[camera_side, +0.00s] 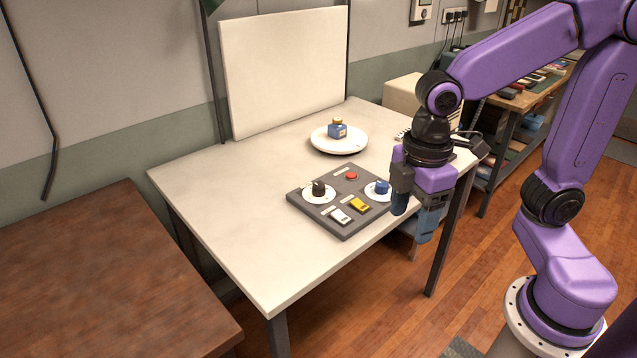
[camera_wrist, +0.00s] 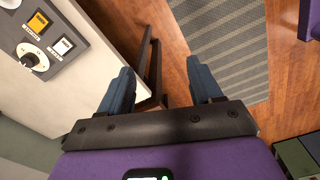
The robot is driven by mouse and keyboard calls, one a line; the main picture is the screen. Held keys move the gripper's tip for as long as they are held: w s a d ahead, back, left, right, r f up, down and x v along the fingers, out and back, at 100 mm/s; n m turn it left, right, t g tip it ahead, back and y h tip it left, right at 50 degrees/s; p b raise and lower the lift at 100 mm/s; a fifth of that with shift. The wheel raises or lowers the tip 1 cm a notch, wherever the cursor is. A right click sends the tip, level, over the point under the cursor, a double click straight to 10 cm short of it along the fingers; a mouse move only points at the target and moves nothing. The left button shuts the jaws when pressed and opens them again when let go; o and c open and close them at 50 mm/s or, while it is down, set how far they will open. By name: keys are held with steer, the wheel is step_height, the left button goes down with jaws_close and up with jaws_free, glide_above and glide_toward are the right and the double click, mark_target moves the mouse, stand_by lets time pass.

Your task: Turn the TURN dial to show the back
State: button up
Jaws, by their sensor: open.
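A dark grey control panel (camera_side: 341,228) lies on the pale table. It has a black-knobbed dial (camera_side: 318,188) on a white disc at left and a blue-knobbed dial (camera_side: 381,187) at right. The black knob also shows in the wrist view (camera_wrist: 31,59). I cannot read which dial is labelled TURN. A blue bottle (camera_side: 337,130) with an orange-brown cap stands on a round white plate (camera_side: 325,147) behind the panel. My gripper (camera_side: 413,214) points down, open and empty, beside the panel's right side near the table edge. The wrist view (camera_wrist: 163,82) shows floor between its fingers.
The panel also bears a red button (camera_side: 351,175), a white switch (camera_side: 340,216) and a yellow switch (camera_side: 360,205). A white upright board (camera_side: 283,70) stands at the table's back. The table's left part (camera_side: 230,200) is clear. A brown table (camera_side: 100,270) stands at left.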

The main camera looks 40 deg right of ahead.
steer(key=w+a+r+n, duration=0.2)
steer(key=w, duration=0.9)
steer(key=n, duration=0.4)
glide_above(319, 186)
steer(key=w, duration=0.1)
step_height(319, 186, down, 3)
steer(key=shift+g, duration=0.4)
steer(key=f, duration=1.6)
steer(key=shift+s+f, duration=0.4)
steer(key=c, duration=1)
